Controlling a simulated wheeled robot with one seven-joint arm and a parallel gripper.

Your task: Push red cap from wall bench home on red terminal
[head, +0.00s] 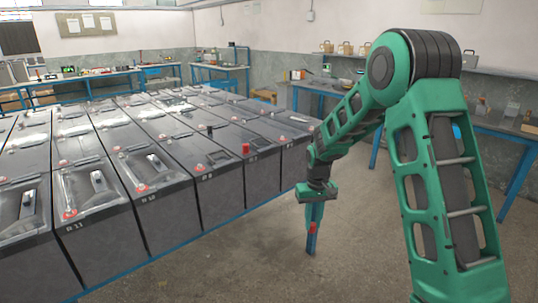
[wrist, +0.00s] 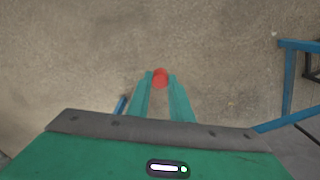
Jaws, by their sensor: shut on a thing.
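My gripper (head: 314,222) hangs fingers down over the bare floor, right of the battery rows. It is shut on a red cap (head: 313,229), which shows low between the fingers. In the wrist view the red cap (wrist: 160,77) sits between the two teal fingertips, with floor behind it. Red terminals show on the battery tops, such as one on the near battery marked R 10 (head: 141,196). One battery farther right carries an upright red cap (head: 245,148). Which red terminal is meant cannot be told. The wall bench (head: 490,128) stands at the right, partly behind my arm.
Dark batteries (head: 100,245) fill the left on a blue-edged stand. A black cap (head: 210,130) stands on one battery. Open floor (head: 255,265) lies between the rows and the right bench. A blue bench frame (wrist: 288,80) shows at the right of the wrist view.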

